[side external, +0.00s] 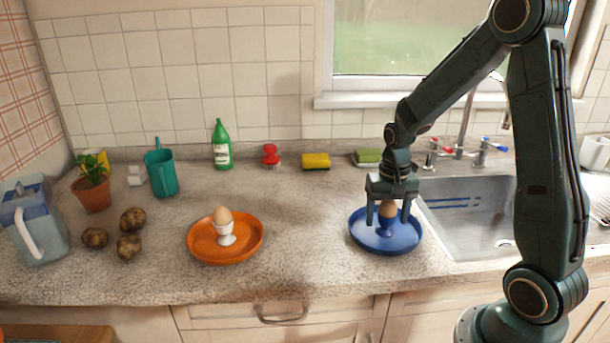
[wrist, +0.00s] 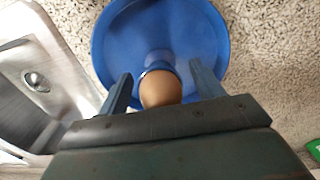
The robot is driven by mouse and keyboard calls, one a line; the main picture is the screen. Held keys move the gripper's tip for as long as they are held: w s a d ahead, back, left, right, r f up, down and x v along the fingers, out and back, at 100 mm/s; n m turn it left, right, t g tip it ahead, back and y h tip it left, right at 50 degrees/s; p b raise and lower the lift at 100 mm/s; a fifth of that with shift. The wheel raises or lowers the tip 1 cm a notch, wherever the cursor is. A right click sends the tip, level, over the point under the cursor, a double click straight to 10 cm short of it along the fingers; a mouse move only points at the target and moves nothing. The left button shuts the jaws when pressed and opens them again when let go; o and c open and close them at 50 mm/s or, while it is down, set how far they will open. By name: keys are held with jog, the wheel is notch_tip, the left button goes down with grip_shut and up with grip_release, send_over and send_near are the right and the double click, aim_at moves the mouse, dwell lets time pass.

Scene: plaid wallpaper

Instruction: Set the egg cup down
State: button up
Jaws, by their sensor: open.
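A blue egg cup (side external: 386,226) with a brown egg (side external: 388,209) in it stands upright on a blue plate (side external: 362,243). My gripper (side external: 389,217) is over the plate, its fingers open on either side of the egg and cup. In the wrist view the egg (wrist: 160,90) shows between the two fingertips, with a gap on each side, and the blue plate (wrist: 115,40) lies beneath. The cup's lower part is mostly hidden by the egg in the wrist view. A white egg cup (side external: 225,238) with another egg (side external: 222,216) stands on an orange plate (side external: 200,245) to the left.
The metal sink (side external: 470,240) is just right of the blue plate. Several potatoes (side external: 132,220), a jug (side external: 161,170) and a plant pot (side external: 93,194) stand at left. The counter between the plates is clear.

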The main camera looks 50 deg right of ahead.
jog(key=shift+r, duration=0.1)
notch_tip(320, 180, up, 12)
jog(key=shift+r, duration=0.1)
dwell(0.6)
jog(key=shift+a, duration=0.1)
dwell(0.4)
jog(key=s+a+r+n+t, duration=0.2)
jog(key=s+a+r+n, duration=0.1)
jog(key=s+a, duration=0.3)
jog(key=s+a+r+n+t, duration=0.3)
jog(key=s+a+n, duration=0.3)
jog(key=s+a, duration=0.1)
jog(key=shift+s+a+t, duration=0.3)
jog(key=shift+a, duration=0.4)
dwell(0.8)
